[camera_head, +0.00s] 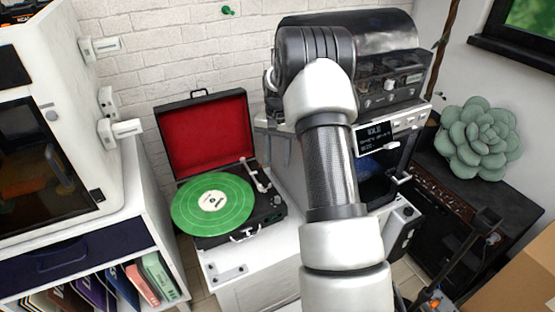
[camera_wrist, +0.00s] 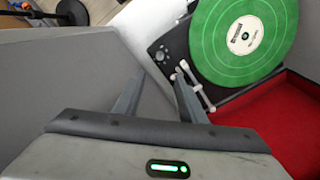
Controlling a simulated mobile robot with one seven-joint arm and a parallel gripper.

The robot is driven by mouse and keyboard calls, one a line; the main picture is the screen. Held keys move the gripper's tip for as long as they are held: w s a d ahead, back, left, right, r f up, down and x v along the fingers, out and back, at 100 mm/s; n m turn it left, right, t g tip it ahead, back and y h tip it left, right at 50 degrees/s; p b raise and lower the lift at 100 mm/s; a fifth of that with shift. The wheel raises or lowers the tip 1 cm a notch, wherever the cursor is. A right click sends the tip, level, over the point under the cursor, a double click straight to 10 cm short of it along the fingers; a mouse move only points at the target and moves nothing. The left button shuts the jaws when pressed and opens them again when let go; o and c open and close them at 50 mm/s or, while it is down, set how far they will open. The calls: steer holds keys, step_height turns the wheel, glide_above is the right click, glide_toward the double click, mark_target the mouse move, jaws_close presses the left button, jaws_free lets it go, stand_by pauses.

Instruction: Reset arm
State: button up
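My arm rises through the middle of the head view and bends at the top, hiding part of what stands behind it. My gripper (camera_wrist: 159,79) shows in the wrist view with its two grey fingers apart and nothing between them. The fingers point towards the side of an open record player (camera_head: 271,208) with a red-lined lid and a green record (camera_head: 213,203) on it. In the wrist view the green record (camera_wrist: 243,36) lies beyond the fingertips, up and to the right. I cannot tell how far the fingers are from the player.
A white cabinet (camera_head: 150,225) with a printer-like machine (camera_head: 40,120) stands at left. Dark and silver machines (camera_head: 393,92) stand close behind my arm. A green succulent (camera_head: 478,140) sits at right, above a cardboard box (camera_head: 520,275). The white top before the player is mostly clear.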

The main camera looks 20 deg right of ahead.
steer(key=s+a+r+n+t, duration=0.1)
steer(key=s+a+r+n, duration=0.1)
steer(key=s+a+r, duration=0.6)
steer(key=s+a+r+n+t, duration=0.2)
steer(key=s+r, duration=0.1)
steer(key=r, duration=1)
steer(key=s+a+r+n+t, duration=0.15)
steer(key=s+a, duration=0.25)
steer(key=s, duration=0.7)
steer(key=s+a+r+n+t, duration=0.1)
steer(key=s+a+r+n, duration=0.15)
steer(key=s, duration=0.85)
step_height(320, 180, up, 21)
steer(key=p, duration=2.2)
steer(key=shift+w+a, duration=0.25)
steer(key=shift+a, duration=0.15)
